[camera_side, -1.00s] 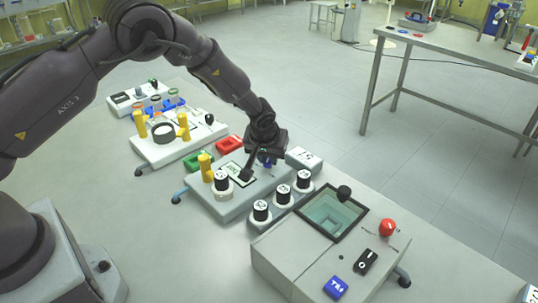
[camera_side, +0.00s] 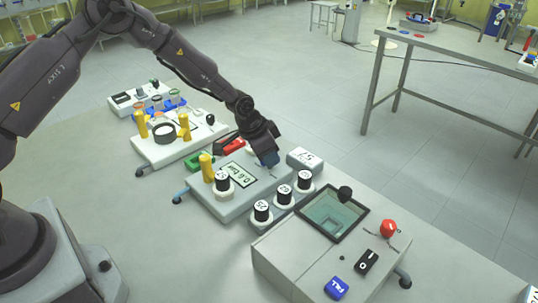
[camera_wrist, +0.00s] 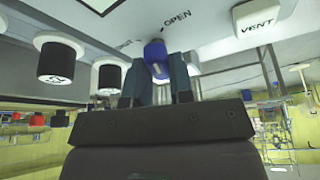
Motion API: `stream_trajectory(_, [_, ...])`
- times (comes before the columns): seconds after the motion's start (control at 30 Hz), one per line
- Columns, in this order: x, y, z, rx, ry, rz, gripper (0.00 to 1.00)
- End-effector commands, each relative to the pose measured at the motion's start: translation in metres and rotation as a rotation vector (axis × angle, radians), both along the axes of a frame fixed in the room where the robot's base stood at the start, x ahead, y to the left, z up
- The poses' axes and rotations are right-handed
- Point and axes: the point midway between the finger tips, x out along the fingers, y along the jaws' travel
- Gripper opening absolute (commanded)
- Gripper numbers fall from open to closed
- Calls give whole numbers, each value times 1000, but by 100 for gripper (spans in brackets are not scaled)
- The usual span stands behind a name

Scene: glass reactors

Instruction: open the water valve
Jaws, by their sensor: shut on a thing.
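The water valve seems to be the blue knob (camera_wrist: 154,50) in the wrist view, beside the printed word OPEN on the light panel (camera_wrist: 215,18). My gripper (camera_wrist: 158,85) has its two fingers on either side of the knob and is shut on it. In the side view my gripper (camera_side: 266,150) leans down at the far right part of the grey panel unit (camera_side: 232,203). A bit of the blue knob (camera_side: 268,159) shows under it there. The fingertips are mostly hidden in that view.
A white VENT block (camera_wrist: 264,18) is close right of the knob; it also shows in the side view (camera_side: 305,159). Black-topped knobs (camera_side: 262,211) and a yellow post (camera_side: 206,168) stand nearby. A box with a red button (camera_side: 388,228) is in front.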

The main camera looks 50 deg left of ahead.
Motion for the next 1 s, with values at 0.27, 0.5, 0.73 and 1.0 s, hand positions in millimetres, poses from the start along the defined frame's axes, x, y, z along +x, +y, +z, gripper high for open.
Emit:
stream_trajectory(0.27, [0,2,0,-1,1,-217,0])
stream_trajectory(0.5, [0,2,0,0,2,-344,0])
stream_trajectory(0.73, [1,2,0,1,1,-402,0])
stream_trajectory(1.0, [1,1,0,3,1,-416,0])
